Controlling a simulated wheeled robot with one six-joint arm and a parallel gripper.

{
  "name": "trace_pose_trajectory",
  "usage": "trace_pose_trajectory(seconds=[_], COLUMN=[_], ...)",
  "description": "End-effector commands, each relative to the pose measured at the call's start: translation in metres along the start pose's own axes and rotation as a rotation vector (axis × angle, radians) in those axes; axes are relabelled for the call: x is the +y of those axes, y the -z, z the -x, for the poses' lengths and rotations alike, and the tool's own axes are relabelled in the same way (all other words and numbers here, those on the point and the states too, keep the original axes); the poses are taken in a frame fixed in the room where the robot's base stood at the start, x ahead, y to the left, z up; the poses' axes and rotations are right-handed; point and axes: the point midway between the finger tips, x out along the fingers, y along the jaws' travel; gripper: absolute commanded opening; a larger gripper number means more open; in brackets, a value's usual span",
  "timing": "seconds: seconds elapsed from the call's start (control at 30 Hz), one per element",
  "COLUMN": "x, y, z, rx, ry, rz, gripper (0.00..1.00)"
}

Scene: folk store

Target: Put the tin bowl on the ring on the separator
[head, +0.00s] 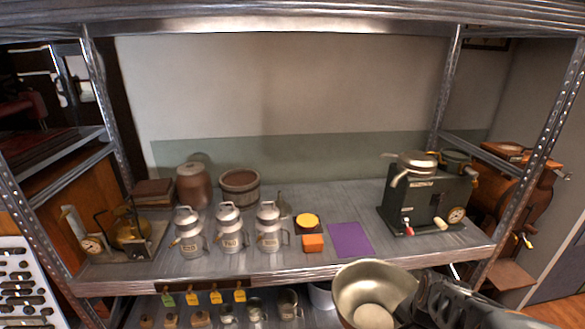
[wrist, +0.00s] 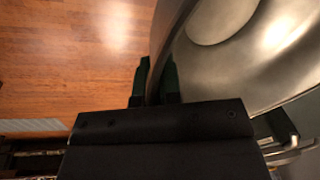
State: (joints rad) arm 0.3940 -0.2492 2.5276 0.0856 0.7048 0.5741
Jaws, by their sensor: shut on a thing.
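A shiny tin bowl (head: 357,285) is held upright in front of the shelf edge, low in the head view. My gripper (head: 410,300) is shut on its right rim. In the wrist view the gripper's dark fingers (wrist: 158,85) pinch the wall of the bowl (wrist: 195,70), which fills the upper right. The separator seems to be the dark green machine (head: 428,200) at the right of the shelf, with a round metal top part (head: 417,163). I cannot tell for certain which part is the ring.
Several milk cans (head: 229,228) stand at the shelf's middle left, with a wooden tub (head: 240,188) behind. A purple sheet (head: 350,239) and an orange block (head: 313,243) lie left of the machine. Metal uprights (head: 510,165) flank the shelf, and a beam (head: 290,20) crosses above.

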Motion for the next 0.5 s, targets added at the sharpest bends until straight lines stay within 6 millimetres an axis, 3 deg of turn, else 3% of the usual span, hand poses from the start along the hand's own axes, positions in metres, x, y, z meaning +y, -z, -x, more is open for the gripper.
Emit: trace_pose_trajectory(seconds=[0.27,0.37,0.5], x=[-0.03,-0.051,-0.088], y=[0.025,0.036,0.045], z=[0.005,-0.002,-0.031], rx=[-0.037,-0.06,-0.098], ry=[0.027,0.04,0.061], rz=[0.261,0.407,0.641], gripper=[0.0,0.0,0.0])
